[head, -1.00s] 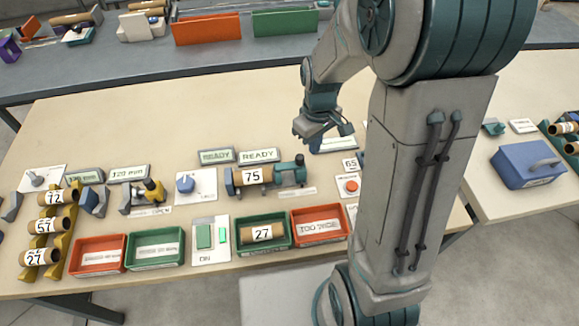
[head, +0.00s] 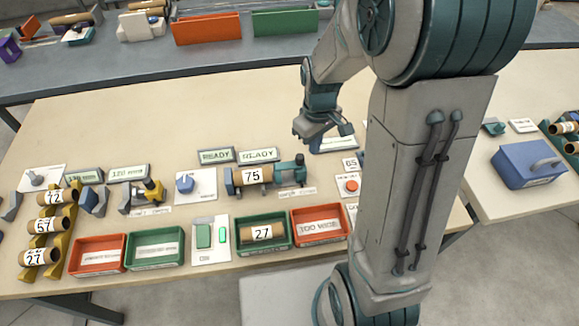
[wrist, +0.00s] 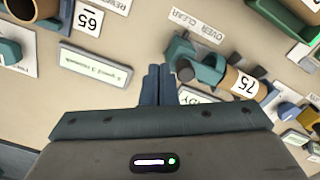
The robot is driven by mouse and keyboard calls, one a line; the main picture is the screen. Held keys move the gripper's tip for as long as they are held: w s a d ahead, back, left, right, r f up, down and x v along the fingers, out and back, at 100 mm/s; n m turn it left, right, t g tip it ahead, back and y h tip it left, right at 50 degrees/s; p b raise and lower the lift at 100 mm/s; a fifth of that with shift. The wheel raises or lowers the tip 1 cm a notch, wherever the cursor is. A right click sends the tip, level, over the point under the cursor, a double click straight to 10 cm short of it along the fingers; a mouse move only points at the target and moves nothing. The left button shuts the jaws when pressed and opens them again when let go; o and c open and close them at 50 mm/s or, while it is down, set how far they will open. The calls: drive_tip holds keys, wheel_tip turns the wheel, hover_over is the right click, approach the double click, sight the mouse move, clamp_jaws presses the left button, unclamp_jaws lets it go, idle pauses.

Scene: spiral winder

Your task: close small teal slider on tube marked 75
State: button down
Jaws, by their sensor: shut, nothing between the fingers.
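The tube marked 75 (head: 253,175) lies in a teal holder in the middle of the near table. It also shows in the wrist view (wrist: 241,83). The teal slider (head: 290,172) stands at the tube's right end in the head view, with a raised knob beside it. In the wrist view the slider (wrist: 209,71) is right of the fingers, next to the tube's end. I cannot tell if a gap remains between them. My gripper (wrist: 159,68) is shut and empty, apart from the slider. In the head view my gripper (head: 323,130) hangs behind and right of it.
READY signs (head: 258,155) stand behind the holder. A red button (head: 351,186) and the 65 label (head: 350,163) are to its right. A green tray (head: 262,246) holding the 27 tube and a red tray (head: 319,238) lie in front.

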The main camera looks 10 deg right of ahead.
drive_tip(key=shift+f+b, duration=1.7)
drive_tip(key=shift+f, duration=0.55)
drive_tip(key=shift+a, duration=1.05)
drive_tip(key=shift+d, duration=0.1)
drive_tip(key=shift+d, duration=0.5)
wheel_tip(320, 180, up, 7)
drive_tip(key=p, duration=0.5)
idle(0.4)
idle(0.5)
drive_tip(key=s+d+r+m+t, duration=0.1)
drive_tip(key=s+r+m+t, duration=0.2)
drive_tip(key=s+r, duration=0.9)
drive_tip(key=s+m, duration=0.2)
drive_tip(key=m, duration=0.1)
drive_tip(key=shift+s, duration=0.25)
